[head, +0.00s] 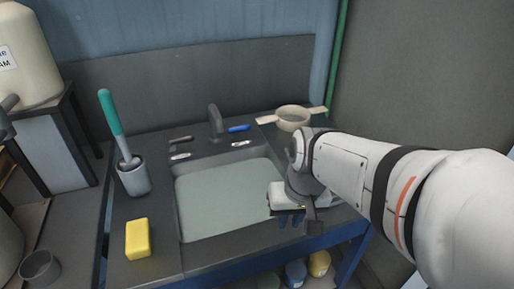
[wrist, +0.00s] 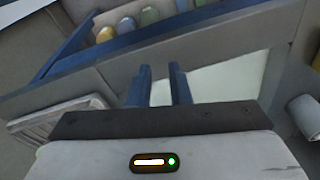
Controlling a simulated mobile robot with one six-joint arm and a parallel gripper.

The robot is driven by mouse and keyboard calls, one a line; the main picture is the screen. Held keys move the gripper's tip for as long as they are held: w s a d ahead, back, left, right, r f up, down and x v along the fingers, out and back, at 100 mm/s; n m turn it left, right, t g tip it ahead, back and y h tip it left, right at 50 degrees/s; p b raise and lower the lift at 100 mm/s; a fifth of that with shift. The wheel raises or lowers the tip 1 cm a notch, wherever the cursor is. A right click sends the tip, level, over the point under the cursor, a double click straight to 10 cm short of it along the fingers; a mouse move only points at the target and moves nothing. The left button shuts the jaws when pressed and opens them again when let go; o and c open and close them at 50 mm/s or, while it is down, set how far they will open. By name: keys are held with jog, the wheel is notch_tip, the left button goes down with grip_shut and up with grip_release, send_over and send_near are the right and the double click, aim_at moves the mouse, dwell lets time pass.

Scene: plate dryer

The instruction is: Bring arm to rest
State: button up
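My arm reaches in from the right in the head view and bends down over the right front of the sink basin (head: 222,203). My gripper (head: 291,220) hangs over the basin's front right edge, with its blue fingers partly hidden under the wrist. In the wrist view my gripper (wrist: 160,72) shows two blue fingers apart, with nothing between them. The pale basin (wrist: 222,84) shows behind and beside the fingers. Whether the fingers touch anything cannot be told.
A yellow sponge (head: 138,239) and a green-handled brush in a holder (head: 134,178) stand left of the basin. A faucet (head: 216,122) is behind it. A strainer (head: 292,117) sits at the back right. Several bottles (wrist: 125,25) stand below the counter.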

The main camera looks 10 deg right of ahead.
jog(key=shift+s+r+n+t+h, duration=0.2)
jog(key=shift+r+n+t+h, duration=0.1)
jog(key=shift+n+h, duration=0.15)
notch_tip(320, 180, up, 7)
jog(key=p, duration=0.7)
jog(key=shift+s+r, duration=0.2)
jog(key=shift+s, duration=0.05)
